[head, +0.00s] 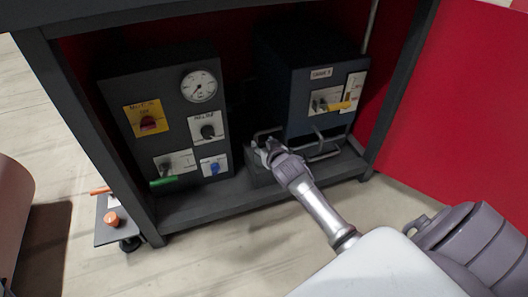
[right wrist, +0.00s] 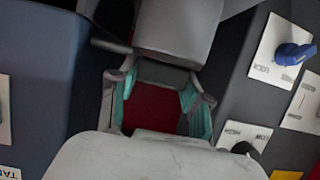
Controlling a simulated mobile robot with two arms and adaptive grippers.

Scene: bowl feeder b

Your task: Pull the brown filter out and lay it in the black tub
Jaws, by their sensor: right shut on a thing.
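My right gripper (head: 270,152) reaches in from the lower right in the head view. It is shut on a grey metal handle (head: 262,134) at the front of a low dark block, left of the lower front of the blue-black unit (head: 295,105). In the right wrist view the teal-padded fingers (right wrist: 155,100) show with dark red between them; what they grip is not clear there. I cannot make out a brown filter; the gripper and the block's dark front may hide it. No black tub can be clearly identified. My left gripper is not in view.
A dark control box (head: 165,120) with a gauge (head: 199,86), knobs and a green lever (head: 162,182) stands left on the shelf (head: 200,207). The blue-black unit has a yellow-handled valve (head: 340,105). A wheeled platform (head: 108,235) with an orange knob (head: 112,218) is lower left. Frame posts flank the bay.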

